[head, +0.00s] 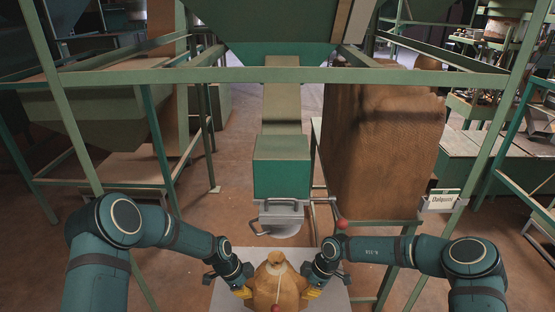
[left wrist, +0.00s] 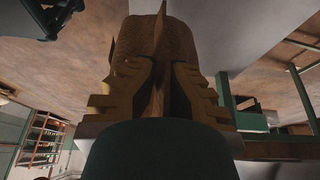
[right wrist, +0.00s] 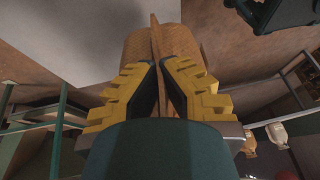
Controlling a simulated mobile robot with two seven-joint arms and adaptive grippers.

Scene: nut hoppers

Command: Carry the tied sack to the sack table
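The tied sack (head: 277,287), brown with a pale tied neck, is upright at the bottom centre of the head view, over a pale flat plate (head: 226,292). I cannot tell whether its base touches the plate. My left gripper (head: 245,292) is at its left side and my right gripper (head: 312,292) at its right side. In the left wrist view the fingers (left wrist: 158,75) close on a thin flap of the sack (left wrist: 185,40). The right wrist view shows the same for the right fingers (right wrist: 157,75) on the sack (right wrist: 180,45). Which surface is the sack table is unclear.
A green hopper (head: 275,25) with a spout box (head: 282,167) and a metal clamp (head: 283,215) stands just beyond the sack. A green frame bar (head: 280,76) crosses above. A large brown sack-like block (head: 380,140) and a label sign (head: 440,200) are to the right.

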